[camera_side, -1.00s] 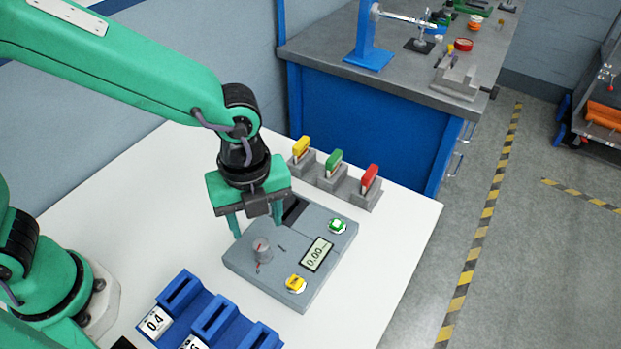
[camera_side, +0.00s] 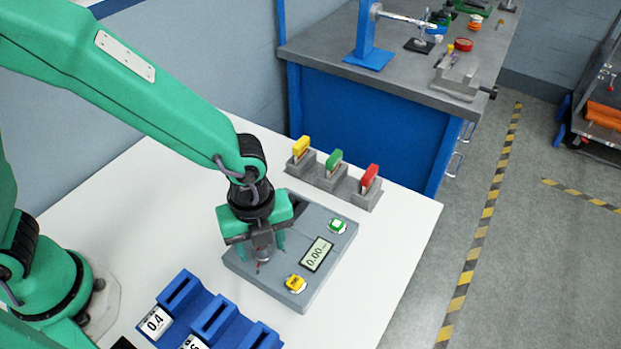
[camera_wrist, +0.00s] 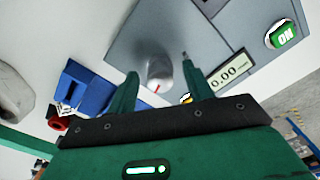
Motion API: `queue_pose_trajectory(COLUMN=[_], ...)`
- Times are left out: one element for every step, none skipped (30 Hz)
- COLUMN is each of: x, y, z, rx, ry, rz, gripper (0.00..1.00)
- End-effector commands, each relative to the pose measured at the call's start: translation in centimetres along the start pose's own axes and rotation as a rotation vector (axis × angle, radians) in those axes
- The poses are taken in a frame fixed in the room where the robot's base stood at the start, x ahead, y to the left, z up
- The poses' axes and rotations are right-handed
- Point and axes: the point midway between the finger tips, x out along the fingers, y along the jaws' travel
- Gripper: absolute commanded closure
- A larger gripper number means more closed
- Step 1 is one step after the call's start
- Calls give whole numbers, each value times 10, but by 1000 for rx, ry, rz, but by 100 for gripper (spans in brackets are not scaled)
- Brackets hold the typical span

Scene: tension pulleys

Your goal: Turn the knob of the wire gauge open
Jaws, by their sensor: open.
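The wire gauge (camera_side: 290,297) is a flat grey box on the white table. It has a grey knob (camera_side: 263,243), a display (camera_side: 317,254) reading 0.00, a green ON button (camera_side: 337,226) and a yellow button (camera_side: 296,283). My gripper (camera_side: 262,250) is low over the gauge, its fingers apart on either side of the knob and partly hiding it. In the wrist view, the knob (camera_wrist: 158,72) with its red mark appears between the open fingertips (camera_wrist: 163,76), nearer the left one. Gaps show on both sides, so nothing is gripped.
A blue slotted holder (camera_side: 212,318) with number labels stands at the table's front. Grey stands with yellow, green and red handled pieces (camera_side: 335,160) line the back edge. A blue workbench (camera_side: 370,130) is behind. The table right of the gauge is clear.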

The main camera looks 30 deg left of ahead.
Motion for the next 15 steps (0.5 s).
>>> queue_pose_trajectory(x=[2,3,4,4,4,4,4,4,4,4,4,4,4,4,4], y=[0,0,0,0,0,0,0,0,0,0,0,0,0,0,0], z=[0,0,0,0,0,0,0,0,0,0,0,0,0,0,0], rx=[0,0,0,0,0,0,0,0,0,0,0,0,0,0,0], ry=[0,0,0,0,0,0,0,0,0,0,0,0,0,0,0], rz=[2,2,1,1,0,0,0,0,0,0,0,0,0,0,0], gripper=[49,49,49,49,49,49,49,49,49,49,51,59,65,70,78])
